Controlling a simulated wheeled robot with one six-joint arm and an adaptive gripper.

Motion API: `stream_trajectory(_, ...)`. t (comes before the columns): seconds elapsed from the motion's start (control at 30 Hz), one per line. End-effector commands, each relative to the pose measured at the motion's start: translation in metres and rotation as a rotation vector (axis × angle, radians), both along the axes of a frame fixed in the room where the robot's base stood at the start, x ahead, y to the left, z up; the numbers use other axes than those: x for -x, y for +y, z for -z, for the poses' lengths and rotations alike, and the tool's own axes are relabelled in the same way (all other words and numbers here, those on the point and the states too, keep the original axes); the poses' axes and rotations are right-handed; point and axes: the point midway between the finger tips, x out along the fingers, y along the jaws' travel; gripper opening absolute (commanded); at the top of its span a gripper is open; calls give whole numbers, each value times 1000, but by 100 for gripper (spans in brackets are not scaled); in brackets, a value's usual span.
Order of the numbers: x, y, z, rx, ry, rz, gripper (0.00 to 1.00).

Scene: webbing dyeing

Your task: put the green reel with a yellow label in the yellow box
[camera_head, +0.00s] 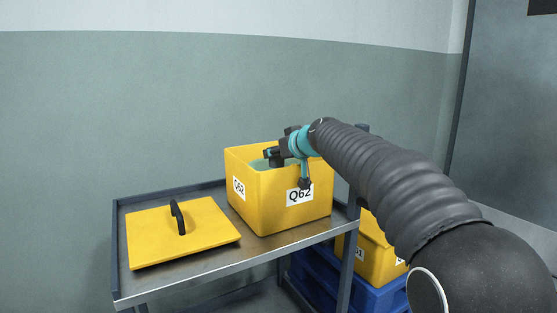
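The yellow box (263,213) stands open on the cart's top shelf, with white Q62 labels on two sides. My gripper (274,156) is at the box's open top, over its rim, with the arm reaching in from the right. A pale green surface (260,164) shows inside the box beside the gripper. I cannot tell whether it is the green reel, and no yellow label is visible on it. The fingers are small and partly hidden, so I cannot tell whether they are open or shut, or hold anything.
A flat yellow lid (152,235) with a black handle lies on the metal cart (205,272), left of the box. Another yellow box (379,262) sits on a blue crate (377,298) to the lower right. A raised grey edge borders the shelf's back. A wall stands behind.

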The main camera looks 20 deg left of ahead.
Motion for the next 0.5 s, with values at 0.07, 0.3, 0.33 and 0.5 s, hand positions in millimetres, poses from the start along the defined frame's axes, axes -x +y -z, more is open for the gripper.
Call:
stream_trajectory(0.07,1,0,9,-2,-1,0,0)
stream_trajectory(0.3,0,0,10,-2,-2,1,0)
stream_trajectory(0.33,0,0,10,-2,-2,1,0)
stream_trajectory(0.5,0,0,14,-2,-2,1,0)
